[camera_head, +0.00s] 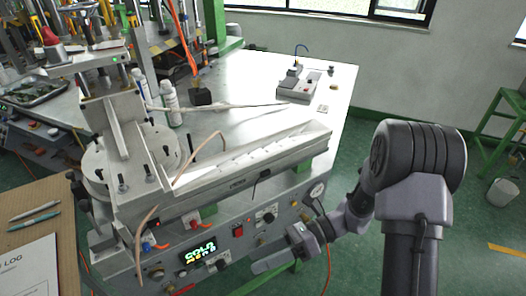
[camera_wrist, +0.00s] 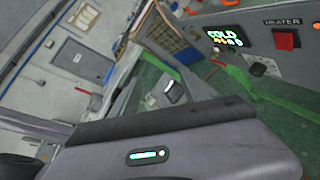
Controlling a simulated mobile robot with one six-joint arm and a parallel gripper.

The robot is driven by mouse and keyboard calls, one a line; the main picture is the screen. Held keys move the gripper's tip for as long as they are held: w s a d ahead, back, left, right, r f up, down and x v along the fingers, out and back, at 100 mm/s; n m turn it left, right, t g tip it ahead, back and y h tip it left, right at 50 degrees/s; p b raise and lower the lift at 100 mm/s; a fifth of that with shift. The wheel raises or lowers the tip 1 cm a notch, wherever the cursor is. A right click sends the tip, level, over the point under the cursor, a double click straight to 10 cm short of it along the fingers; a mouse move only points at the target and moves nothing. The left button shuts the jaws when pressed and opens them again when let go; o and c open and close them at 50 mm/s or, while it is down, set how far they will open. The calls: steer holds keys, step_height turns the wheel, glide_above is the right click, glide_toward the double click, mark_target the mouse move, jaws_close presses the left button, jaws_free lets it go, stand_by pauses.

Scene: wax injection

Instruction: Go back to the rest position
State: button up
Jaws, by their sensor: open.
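My gripper (camera_head: 268,264) is in the head view, low at the front of the wax injection machine (camera_head: 225,232), just right of its lit display. It is open, and I see nothing held in it. My grey arm comes down from the right, with its elbow bent high over the green floor. I cannot tell from this view how far the gripper is from the machine's front panel. In the wrist view a grey part of my own arm with a small status light fills the bottom, and the fingertips are not clearly seen.
The front panel has a display reading COLD (camera_head: 198,250), knobs and a red heater switch (camera_wrist: 285,40). A white worktable (camera_head: 335,95) with a small control box (camera_head: 298,84) stands behind. Green floor (camera_head: 490,225) is open at right, near a green stool (camera_head: 497,130).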

steer(key=s+d+r+n+t+h, duration=0.4)
steer(key=d+r+n+t+h, duration=0.1)
steer(key=r+n, duration=0.3)
steer(key=s+d+r+n+t+h, duration=0.5)
steer(key=r+n+h, duration=0.2)
steer(key=r+n, duration=0.2)
steer(key=shift+s+r+n+t+h, duration=0.2)
steer(key=shift+n+t+h, duration=0.1)
steer(key=shift+n+t, duration=0.1)
steer(key=shift+d, duration=0.1)
steer(key=shift+c, duration=0.2)
stand_by(0.3)
